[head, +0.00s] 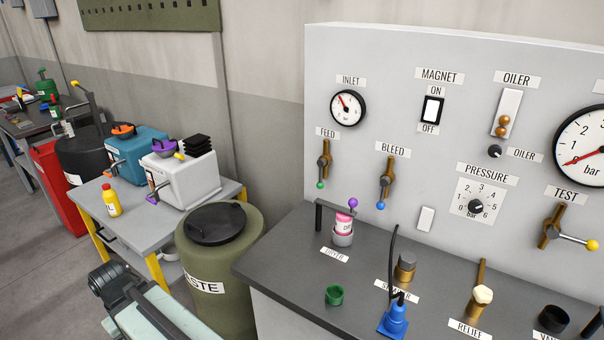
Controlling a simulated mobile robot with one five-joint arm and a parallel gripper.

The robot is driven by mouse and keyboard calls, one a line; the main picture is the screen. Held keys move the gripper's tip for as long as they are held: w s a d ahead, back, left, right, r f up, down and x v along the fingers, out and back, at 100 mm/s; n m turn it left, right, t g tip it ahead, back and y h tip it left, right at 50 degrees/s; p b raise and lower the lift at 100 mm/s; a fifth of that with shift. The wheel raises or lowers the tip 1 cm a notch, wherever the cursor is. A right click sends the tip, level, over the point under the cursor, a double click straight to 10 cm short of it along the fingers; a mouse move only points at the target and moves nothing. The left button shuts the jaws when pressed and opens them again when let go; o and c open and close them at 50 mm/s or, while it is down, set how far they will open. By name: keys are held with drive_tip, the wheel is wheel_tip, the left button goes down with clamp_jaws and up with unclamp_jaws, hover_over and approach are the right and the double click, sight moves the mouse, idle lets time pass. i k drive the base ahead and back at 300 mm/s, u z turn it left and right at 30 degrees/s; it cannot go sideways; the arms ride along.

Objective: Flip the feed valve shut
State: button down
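The feed valve (324,160) is on the grey panel's left side, under the FEED label (327,133) and the inlet gauge (348,108). It has a brass body on a short vertical pipe. Its lever hangs down roughly in line with the pipe, ending in a green ball (320,185). The gauge's needle points up and left, off its lowest mark as far as I can tell. Part of my arm seems to show at the bottom left, well away from the valve. No gripper fingers can be made out.
The bleed valve (386,182) with a blue ball hangs right of it. The test valve (550,228) has a sideways yellow-balled lever. A waste drum (222,262) stands left.

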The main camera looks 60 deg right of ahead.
sight(321, 162)
drive_tip(key=i, duration=0.85)
drive_tip(key=z, duration=0.05)
